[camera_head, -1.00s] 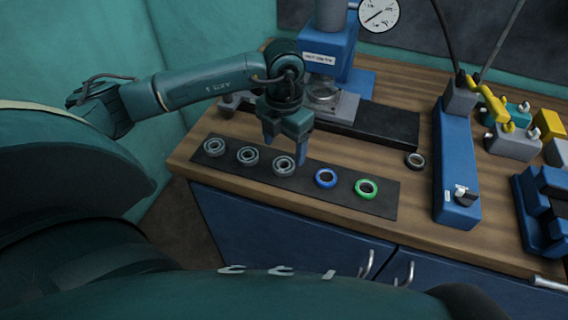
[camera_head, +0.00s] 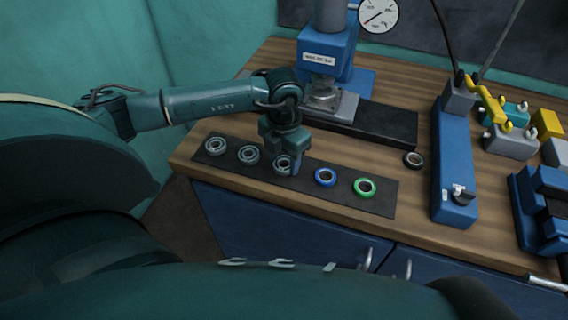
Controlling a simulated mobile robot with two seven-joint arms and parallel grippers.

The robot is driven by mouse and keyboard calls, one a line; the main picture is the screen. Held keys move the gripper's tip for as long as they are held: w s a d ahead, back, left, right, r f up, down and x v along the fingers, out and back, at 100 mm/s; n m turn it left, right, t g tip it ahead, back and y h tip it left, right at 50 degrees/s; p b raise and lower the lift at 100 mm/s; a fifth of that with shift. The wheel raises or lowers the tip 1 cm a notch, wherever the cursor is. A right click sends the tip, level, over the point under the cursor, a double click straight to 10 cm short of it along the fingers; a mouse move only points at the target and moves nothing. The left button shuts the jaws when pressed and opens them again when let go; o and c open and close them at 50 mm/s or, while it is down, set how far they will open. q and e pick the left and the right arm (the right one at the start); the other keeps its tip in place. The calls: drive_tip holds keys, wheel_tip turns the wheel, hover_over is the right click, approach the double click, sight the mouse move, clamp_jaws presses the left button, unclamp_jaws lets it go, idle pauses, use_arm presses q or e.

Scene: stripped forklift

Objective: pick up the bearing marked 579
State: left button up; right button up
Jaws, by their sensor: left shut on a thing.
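A dark mat (camera_head: 228,166) on the wooden bench holds a row of ring-shaped bearings. Two grey bearings lie at its left, the leftmost one (camera_head: 215,146) and the second one (camera_head: 248,155). A third grey bearing (camera_head: 282,166) is at my left gripper (camera_head: 284,165), whose fingers are down at the mat and shut on it, partly hiding it. A blue-ringed bearing (camera_head: 325,177) and a green-ringed bearing (camera_head: 364,188) lie farther right. Markings on the bearings are too small to read. My right gripper is not in view.
A blue press (camera_head: 326,55) with a dark base strip (camera_head: 378,127) stands behind the mat. A loose dark ring (camera_head: 413,159) lies on the bench (camera_head: 420,205). A long blue fixture (camera_head: 455,160) and grey, yellow and blue blocks stand at right.

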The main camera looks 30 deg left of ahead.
use_arm(q)
drive_tip(key=c, duration=0.4)
